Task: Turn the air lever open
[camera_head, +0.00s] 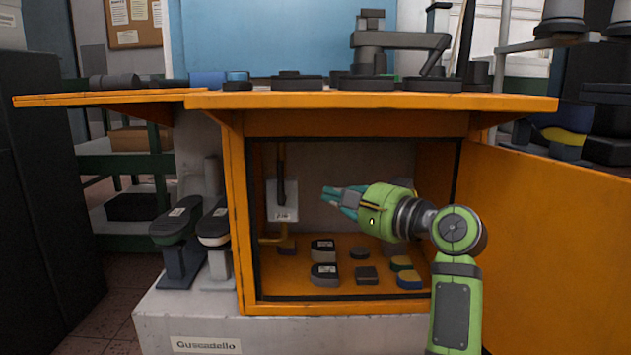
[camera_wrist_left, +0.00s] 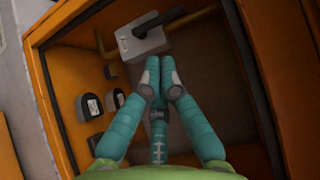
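The air lever (camera_head: 281,178) is a dark handle standing upright in front of a pale labelled box (camera_head: 284,214) at the left inside the orange cabinet. In the left wrist view the lever (camera_wrist_left: 160,21) lies slantwise over the pale box (camera_wrist_left: 150,45) beyond the fingertips. My left gripper (camera_head: 330,197), green with teal fingers, reaches into the cabinet from the right. Its fingertips point left at the box, with a visible gap in the head view. In the left wrist view the fingers (camera_wrist_left: 160,68) come together at the tips and hold nothing. My right gripper is not in view.
A yellow pipe (camera_head: 268,240) runs by the box. The orange door (camera_head: 550,240) stands open at the right. The cabinet's left post (camera_head: 240,220) is close to the box. The orange tabletop (camera_head: 370,101) is above.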

